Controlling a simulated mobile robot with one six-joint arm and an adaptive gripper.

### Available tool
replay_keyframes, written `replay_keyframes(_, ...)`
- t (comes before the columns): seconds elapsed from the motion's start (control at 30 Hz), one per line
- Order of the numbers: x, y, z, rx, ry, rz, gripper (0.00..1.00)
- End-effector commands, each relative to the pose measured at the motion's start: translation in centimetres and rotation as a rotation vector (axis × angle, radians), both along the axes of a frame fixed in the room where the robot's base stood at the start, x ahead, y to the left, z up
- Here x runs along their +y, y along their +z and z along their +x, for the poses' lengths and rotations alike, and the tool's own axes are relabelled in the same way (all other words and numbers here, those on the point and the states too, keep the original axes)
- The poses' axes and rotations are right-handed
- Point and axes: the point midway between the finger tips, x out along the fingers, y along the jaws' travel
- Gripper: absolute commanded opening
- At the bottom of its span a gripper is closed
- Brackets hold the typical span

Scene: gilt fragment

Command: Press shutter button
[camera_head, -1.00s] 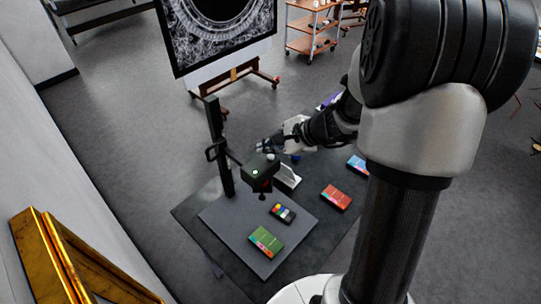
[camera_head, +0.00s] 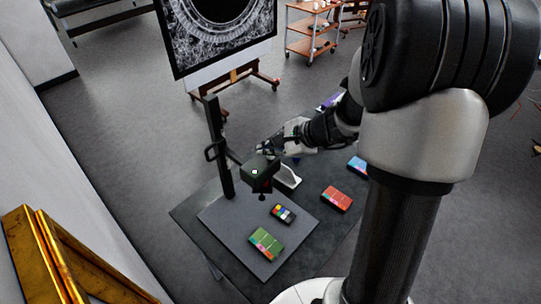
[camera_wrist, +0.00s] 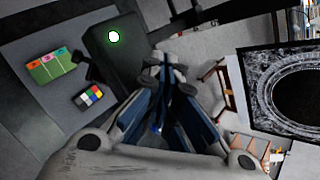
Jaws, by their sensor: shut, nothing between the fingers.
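The black camera (camera_head: 262,182) hangs on an upright black stand (camera_head: 218,150) above a grey board. The shutter button (camera_head: 255,171) is a small pale round spot on the camera's top. In the wrist view the button (camera_wrist: 114,37) is bright white with a green rim on the dark camera body (camera_wrist: 125,62). My gripper (camera_head: 266,148) is just behind the camera in the head view. In the wrist view the fingers of my gripper (camera_wrist: 170,66) are together and empty, beside the camera's edge and apart from the button. Whether they touch the camera is unclear.
A green card (camera_head: 266,243) and a colour chart (camera_head: 283,213) lie on the grey board (camera_head: 237,226). A red box (camera_head: 336,198) and a blue box (camera_head: 358,165) lie to the right on the dark table. A gilt frame (camera_head: 55,262) stands at lower left.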

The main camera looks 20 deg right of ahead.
Motion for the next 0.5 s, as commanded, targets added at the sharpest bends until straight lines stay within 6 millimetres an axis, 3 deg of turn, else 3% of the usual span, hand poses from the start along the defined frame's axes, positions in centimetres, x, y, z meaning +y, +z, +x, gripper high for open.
replay_keyframes(0.5,0.00,-0.56,0.00,0.000,0.000,0.000,0.00)
